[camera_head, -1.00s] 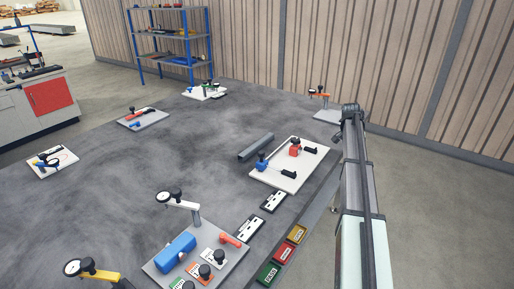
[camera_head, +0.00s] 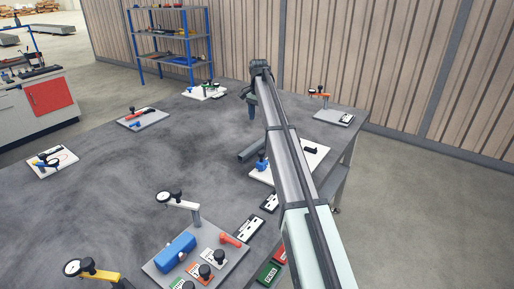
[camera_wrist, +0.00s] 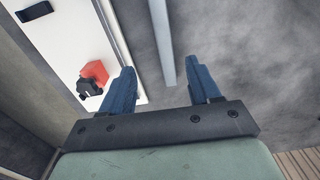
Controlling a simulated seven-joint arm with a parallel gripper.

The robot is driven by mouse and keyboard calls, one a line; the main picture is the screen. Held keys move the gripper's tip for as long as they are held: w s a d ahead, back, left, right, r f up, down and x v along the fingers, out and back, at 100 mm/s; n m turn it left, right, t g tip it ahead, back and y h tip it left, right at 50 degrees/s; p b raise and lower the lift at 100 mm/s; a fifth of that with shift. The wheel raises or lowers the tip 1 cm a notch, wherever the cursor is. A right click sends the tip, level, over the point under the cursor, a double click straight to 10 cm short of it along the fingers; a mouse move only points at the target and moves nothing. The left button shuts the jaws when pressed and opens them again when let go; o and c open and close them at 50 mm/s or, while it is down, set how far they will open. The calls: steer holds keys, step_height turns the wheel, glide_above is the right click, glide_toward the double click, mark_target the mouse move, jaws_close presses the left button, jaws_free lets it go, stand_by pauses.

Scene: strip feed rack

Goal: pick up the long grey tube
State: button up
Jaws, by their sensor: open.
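In the wrist view the tube (camera_wrist: 161,40) runs from the top edge down to between my fingers. My gripper (camera_wrist: 163,78) is open, with two blue fingers apart and nothing between them in contact.
The white board (camera_head: 311,160) with a blue clamp (camera_head: 262,163) stands right beside the tube, partly behind my arm. A red clamp (camera_wrist: 95,72) shows on it in the wrist view. A fixture plate (camera_head: 222,240) is at the front.

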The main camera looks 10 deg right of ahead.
glide_above(257, 144)
steer(key=f, duration=0.8)
steer(key=shift+d+f, duration=0.15)
steer(key=shift+d, duration=0.05)
steer(key=shift+w+a+f, duration=0.1)
steer(key=shift+f, duration=1.25)
steer(key=shift+w+a+f, duration=0.1)
steer(key=shift+f, duration=1.25)
jaws_close()
